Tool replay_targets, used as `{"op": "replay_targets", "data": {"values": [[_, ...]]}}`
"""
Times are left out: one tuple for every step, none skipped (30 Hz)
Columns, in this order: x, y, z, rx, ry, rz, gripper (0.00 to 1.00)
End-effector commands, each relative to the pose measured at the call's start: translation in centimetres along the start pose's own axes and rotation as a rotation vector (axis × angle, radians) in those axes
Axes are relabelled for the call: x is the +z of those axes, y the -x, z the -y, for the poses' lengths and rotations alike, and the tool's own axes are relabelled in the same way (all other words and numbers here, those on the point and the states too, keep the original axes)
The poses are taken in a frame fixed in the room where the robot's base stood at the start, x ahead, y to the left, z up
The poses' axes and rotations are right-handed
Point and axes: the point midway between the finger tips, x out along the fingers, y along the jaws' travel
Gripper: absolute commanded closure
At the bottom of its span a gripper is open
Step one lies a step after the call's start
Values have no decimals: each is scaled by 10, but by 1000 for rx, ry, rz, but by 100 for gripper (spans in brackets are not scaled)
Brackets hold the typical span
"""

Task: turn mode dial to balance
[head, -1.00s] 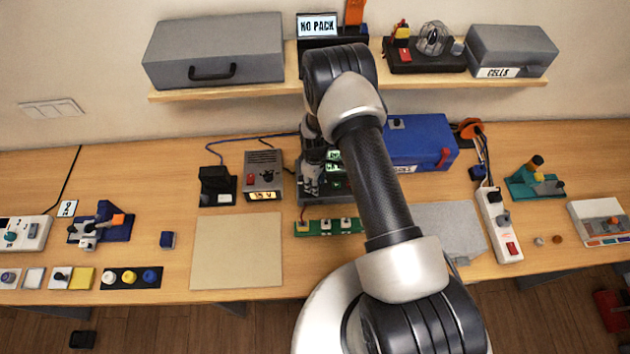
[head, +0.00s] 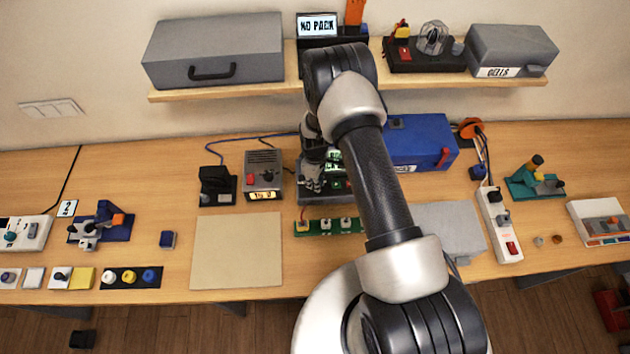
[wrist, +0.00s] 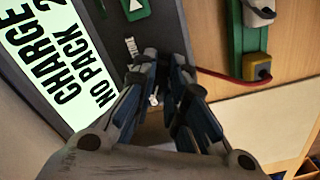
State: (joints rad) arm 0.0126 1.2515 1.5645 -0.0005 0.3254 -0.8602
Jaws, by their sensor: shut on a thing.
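The charger (head: 340,197) is a dark grey box at the back middle of the bench, partly behind my arm. Its lit screen (wrist: 45,60) reads CHARGE and NO PACK in the wrist view, cut off by the frame edge. A green button with a white triangle (wrist: 135,9) is on its panel. My gripper (wrist: 162,68) is over the charger's panel, with its fingers closed together on the mode dial. The dial is hidden between the fingers, so its pointer cannot be read. In the head view my gripper (head: 312,185) points down at the charger's left part.
A green board (head: 328,226) with white connectors lies in front of the charger, and a red lead (wrist: 222,76) runs to it. A grey power supply (head: 262,178) stands to the left. A blue case (head: 420,140) is to the right. A beige mat (head: 237,250) is bare.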

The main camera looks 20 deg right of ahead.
Motion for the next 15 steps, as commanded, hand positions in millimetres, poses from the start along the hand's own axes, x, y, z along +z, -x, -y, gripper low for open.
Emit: {"op": "replay_targets", "data": {"values": [[0,0,0,0,-4,0,100],[0,0,0,0,-8,0,100],[0,0,0,0,-17,0,100],[0,0,0,0,-24,0,100],[0,-1,0,1,-32,-1,100],[-1,-1,0,1,-47,-1,100],[-1,-1,0,1,-60,-1,100],[-1,-2,0,1,-74,-1,100],[-1,-2,0,1,-97,-1,100],[-1,-2,0,1,-116,-1,100],[-1,-2,0,1,-136,-1,100],[-1,-3,0,2,-165,-2,100],[-1,-3,0,2,-190,-2,100],[-1,-3,0,2,-214,-2,100],[-1,-3,1,2,-250,-2,100]]}}
